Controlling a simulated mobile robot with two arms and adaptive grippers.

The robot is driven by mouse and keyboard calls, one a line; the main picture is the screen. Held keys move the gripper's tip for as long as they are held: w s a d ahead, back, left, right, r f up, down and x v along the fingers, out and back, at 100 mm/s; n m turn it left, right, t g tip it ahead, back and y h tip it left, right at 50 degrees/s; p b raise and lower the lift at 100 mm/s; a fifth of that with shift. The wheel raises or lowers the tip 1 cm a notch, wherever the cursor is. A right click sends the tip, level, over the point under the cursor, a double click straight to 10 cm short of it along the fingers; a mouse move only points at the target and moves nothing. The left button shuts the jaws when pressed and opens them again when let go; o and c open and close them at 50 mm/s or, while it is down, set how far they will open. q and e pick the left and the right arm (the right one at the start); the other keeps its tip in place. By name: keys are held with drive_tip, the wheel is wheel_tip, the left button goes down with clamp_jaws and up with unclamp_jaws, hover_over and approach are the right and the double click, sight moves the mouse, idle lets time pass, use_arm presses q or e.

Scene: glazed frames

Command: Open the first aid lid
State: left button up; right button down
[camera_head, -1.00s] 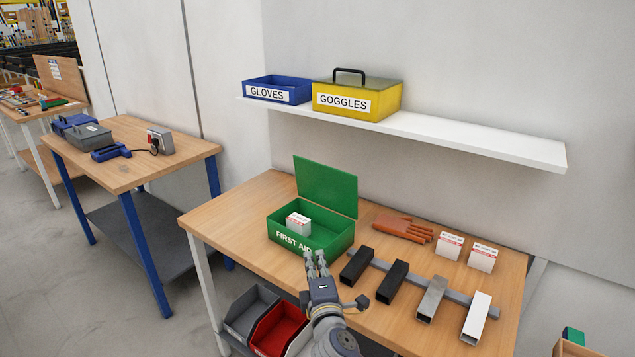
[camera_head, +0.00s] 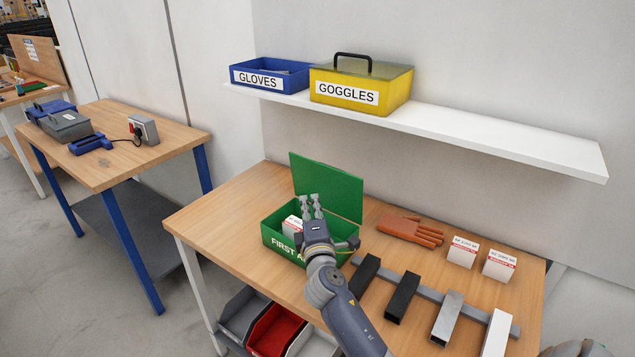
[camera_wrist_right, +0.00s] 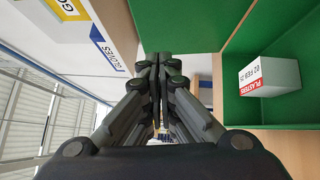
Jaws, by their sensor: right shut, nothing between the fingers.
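The green first aid box (camera_head: 283,246) stands on the wooden table with its lid (camera_head: 335,192) raised at the back, so the box is open. A white plasters box (camera_head: 291,226) lies inside it; it also shows in the right wrist view (camera_wrist_right: 268,77) against the green inner wall. My right gripper (camera_head: 311,200) is shut and empty, in front of the raised lid and above the box in the head view. Its arm hides the right part of the box. In the right wrist view the fingertips (camera_wrist_right: 160,62) are together. My left gripper is not in view.
A white shelf (camera_head: 480,140) above holds a blue gloves bin (camera_head: 270,74) and a yellow goggles box (camera_head: 361,87). Bins (camera_head: 273,331) stand below.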

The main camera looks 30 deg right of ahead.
sight(321, 175)
drive_tip(key=w+d+p, duration=0.1)
drive_tip(key=w+d, duration=0.1)
drive_tip(key=d, duration=0.1)
drive_tip(key=w+d, duration=0.2)
drive_tip(key=w, duration=0.1)
drive_tip(key=shift+w+d+r+p, duration=0.15)
drive_tip(key=shift+d+r+p, duration=0.05)
drive_tip(key=shift+d+p, duration=0.2)
drive_tip(key=shift+a, duration=0.1)
drive_tip(key=shift+w+d+r, duration=0.2)
drive_tip(key=shift+d+r, duration=0.05)
drive_tip(key=shift+d, duration=0.3)
drive_tip(key=shift+w+d+r, duration=0.2)
drive_tip(key=shift+d+r, duration=0.05)
drive_tip(key=shift+d, duration=0.3)
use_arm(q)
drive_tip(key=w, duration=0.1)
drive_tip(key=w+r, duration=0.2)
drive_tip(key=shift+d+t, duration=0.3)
